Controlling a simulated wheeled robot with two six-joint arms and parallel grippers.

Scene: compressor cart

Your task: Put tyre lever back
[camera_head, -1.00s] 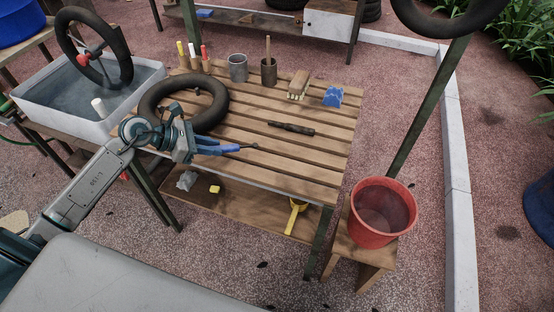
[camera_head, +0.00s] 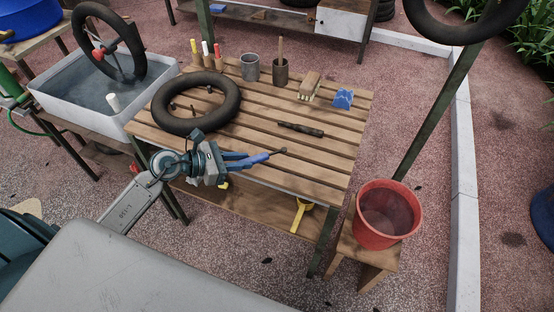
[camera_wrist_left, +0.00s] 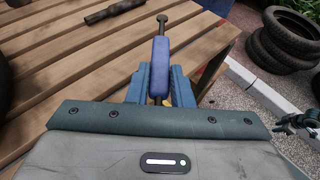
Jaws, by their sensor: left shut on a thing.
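The tyre lever (camera_head: 256,159) has a blue handle and a thin dark metal end. My left gripper (camera_head: 245,162) is shut on its handle and holds it over the front part of the slatted table (camera_head: 325,165). In the left wrist view the lever (camera_wrist_left: 159,62) points away from me between the two blue fingers (camera_wrist_left: 159,85), its dark tip leading. A wooden rack (camera_head: 207,61) at the table's back left holds upright tools with yellow, white and red handles. A small teal shape at the wrist view's right edge may be my right gripper (camera_wrist_left: 298,122); its jaws are unclear.
A black inner tube (camera_head: 233,100) lies at the table's left. A dark tool (camera_head: 300,129) lies mid-table. A grey cup (camera_head: 250,68), a brown pot (camera_head: 280,71), a brush (camera_head: 309,86) and a blue item (camera_head: 343,98) stand behind. A red bucket (camera_head: 387,213) is at right.

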